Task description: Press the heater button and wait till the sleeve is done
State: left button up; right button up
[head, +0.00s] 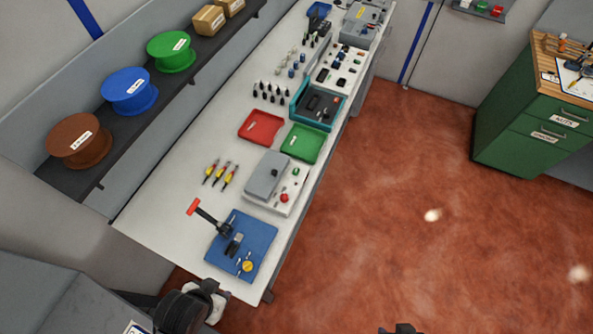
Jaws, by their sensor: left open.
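The machine that looks like the heater (266,175) is a grey block on a pale base, on the near half of the white bench. A red button (283,198) and a small green part (295,171) show on the base's right side. I cannot make out a sleeve in or on it. My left gripper (214,297) is open at the bench's near end, below the blue board and well apart from the heater. A dark part of my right gripper (399,328) shows at the bottom edge; its fingers are not clear.
Spools line the shelf (130,105).

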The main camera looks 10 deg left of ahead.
pick_arm(q)
grip_shut()
dwell(1.4)
